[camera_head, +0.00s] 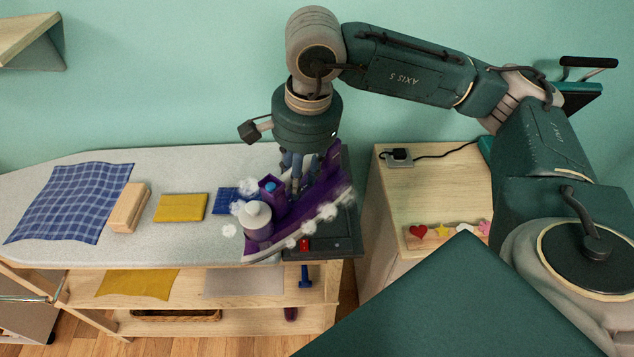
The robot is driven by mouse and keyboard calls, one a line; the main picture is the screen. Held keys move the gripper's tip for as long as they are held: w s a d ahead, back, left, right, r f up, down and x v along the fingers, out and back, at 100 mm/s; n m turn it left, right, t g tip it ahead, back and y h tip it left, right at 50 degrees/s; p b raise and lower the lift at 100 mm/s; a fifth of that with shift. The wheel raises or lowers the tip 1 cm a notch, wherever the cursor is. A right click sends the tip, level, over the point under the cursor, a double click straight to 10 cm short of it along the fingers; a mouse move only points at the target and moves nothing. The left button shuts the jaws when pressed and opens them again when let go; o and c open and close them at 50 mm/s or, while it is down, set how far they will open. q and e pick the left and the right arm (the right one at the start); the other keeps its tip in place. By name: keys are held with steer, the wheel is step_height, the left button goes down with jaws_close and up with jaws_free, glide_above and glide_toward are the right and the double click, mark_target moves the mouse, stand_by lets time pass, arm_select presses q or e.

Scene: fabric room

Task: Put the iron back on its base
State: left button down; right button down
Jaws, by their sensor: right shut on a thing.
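The purple iron (318,205) is in my right gripper (296,182), over the right end of the ironing board. My right gripper points down and is shut on the iron's upper part; the fingertips are partly hidden. The iron is tilted, its long edge rising to the right, with white steam-like puffs along it. The dark base (345,243), with a red button at its front, lies under and behind the iron at the board's right end. The iron hides much of it, so I cannot tell whether they touch. My left gripper is not in view.
The ironing board (180,238) also carries a checked blue cloth (75,200), a wooden block (130,207) and a folded yellow cloth (181,207). A wooden cabinet (440,185) stands right.

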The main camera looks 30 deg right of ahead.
steer(key=w+d+r+m, duration=0.1)
steer(key=m, duration=0.3)
steer(key=w+d+r+m+h, duration=0.1)
steer(key=w+m, duration=0.1)
steer(key=m, duration=0.2)
steer(key=w+d+r+m, duration=0.1)
steer(key=r+m, duration=0.1)
steer(key=m, duration=0.2)
steer(key=shift+w+d+h, duration=0.3)
steer(key=shift+w+d, duration=0.05)
steer(key=shift+d, duration=0.05)
steer(key=w+d+r+m+g, duration=0.25)
steer(key=d+r+m, duration=0.35)
steer(key=m, duration=0.9)
step_height(320, 180, down, 19)
steer(key=w, duration=0.1)
steer(key=shift+a+f+m, duration=0.2)
steer(key=shift+a+m, duration=0.05)
steer(key=shift+m, duration=0.05)
steer(key=shift+f, duration=0.15)
steer(key=c, duration=1.3)
jaws_free()
steer(key=shift+s, duration=0.1)
